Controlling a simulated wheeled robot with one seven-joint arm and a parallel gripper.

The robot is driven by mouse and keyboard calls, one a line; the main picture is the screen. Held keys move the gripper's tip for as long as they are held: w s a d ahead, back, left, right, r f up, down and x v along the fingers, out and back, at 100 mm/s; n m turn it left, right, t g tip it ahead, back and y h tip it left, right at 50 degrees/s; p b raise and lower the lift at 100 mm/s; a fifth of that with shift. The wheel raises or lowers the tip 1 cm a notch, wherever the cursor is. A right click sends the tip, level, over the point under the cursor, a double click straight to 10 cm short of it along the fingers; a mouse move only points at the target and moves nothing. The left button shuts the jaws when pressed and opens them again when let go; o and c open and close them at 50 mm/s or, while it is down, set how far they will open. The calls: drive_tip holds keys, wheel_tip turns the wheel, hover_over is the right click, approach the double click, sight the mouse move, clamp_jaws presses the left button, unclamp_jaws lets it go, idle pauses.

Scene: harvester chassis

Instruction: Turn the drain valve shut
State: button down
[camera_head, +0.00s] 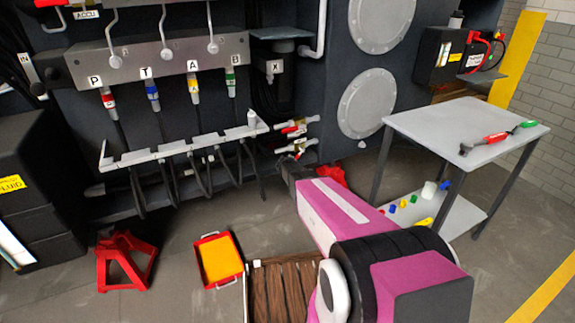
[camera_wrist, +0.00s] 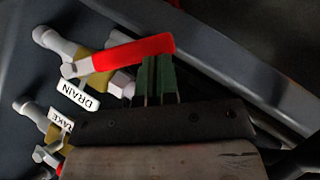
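The drain valve's red lever (camera_wrist: 130,52) is in the upper middle of the wrist view, set at an angle across its silver and brass valve body (camera_wrist: 62,42). A white label reading DRAIN (camera_wrist: 77,96) is beside it. My gripper (camera_wrist: 160,62) has its green fingers close together, with their tips at the lever's free end. They look shut beside the lever rather than around it; whether they touch it is unclear. In the head view the two valves (camera_head: 295,128) stick out of the chassis side, and my arm hides most of the gripper.
A second valve (camera_wrist: 48,128) with a partly hidden label is below the drain valve. A hose rack (camera_head: 180,147) is left of the valves. A red tray (camera_head: 206,283), a red stand (camera_head: 125,262) and a wooden pallet (camera_head: 283,290) are on the floor. A grey table (camera_head: 440,125) stands right.

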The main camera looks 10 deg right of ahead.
drive_tip(key=w+d+f, duration=0.2)
drive_tip(key=d+f, duration=0.3)
drive_tip(key=d, duration=0.1)
drive_tip(key=shift+f, duration=0.3)
idle(0.4)
drive_tip(key=shift+a, duration=0.1)
idle(0.4)
